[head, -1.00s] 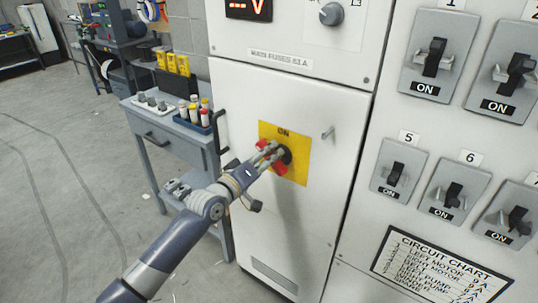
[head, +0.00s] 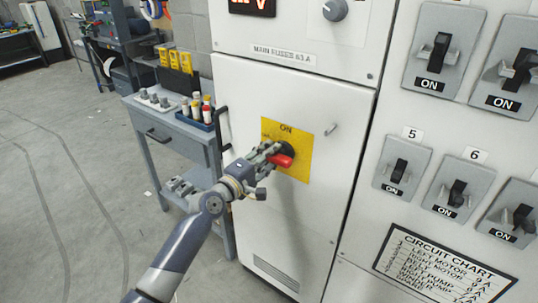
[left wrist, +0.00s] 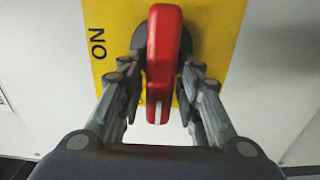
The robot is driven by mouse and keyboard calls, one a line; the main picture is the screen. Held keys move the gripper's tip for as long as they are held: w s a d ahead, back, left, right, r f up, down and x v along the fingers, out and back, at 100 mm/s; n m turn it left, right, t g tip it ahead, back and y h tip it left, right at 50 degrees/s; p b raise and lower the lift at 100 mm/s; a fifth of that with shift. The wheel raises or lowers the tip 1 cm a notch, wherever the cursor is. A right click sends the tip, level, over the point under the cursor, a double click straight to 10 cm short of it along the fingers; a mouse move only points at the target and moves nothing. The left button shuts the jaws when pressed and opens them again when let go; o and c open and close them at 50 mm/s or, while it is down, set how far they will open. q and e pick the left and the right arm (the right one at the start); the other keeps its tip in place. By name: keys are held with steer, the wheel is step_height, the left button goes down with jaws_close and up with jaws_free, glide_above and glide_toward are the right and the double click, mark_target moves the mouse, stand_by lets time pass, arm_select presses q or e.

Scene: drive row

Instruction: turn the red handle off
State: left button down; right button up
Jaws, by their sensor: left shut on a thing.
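The red handle (head: 284,161) sits on a yellow plate (head: 299,166) marked ON at its top, on the white cabinet door. My left gripper (head: 272,153) is shut on the handle and hides part of it in the head view. In the left wrist view the red handle (left wrist: 164,62) stands between the two fingers (left wrist: 161,72), one on each side. There the ON lettering is turned sideways at left, so the handle lies crosswise to the plate's upright direction. My right gripper is not in view.
A small door latch (head: 331,129) sticks out right of the plate. Several black switches marked ON fill the panel at right, above a circuit chart (head: 442,265). A grey workbench (head: 165,125) stands close at left of the cabinet. Open floor lies further left.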

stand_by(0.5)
arm_select(q)
steer(key=c, duration=1.4)
jaws_free()
steer(key=v, duration=1.2)
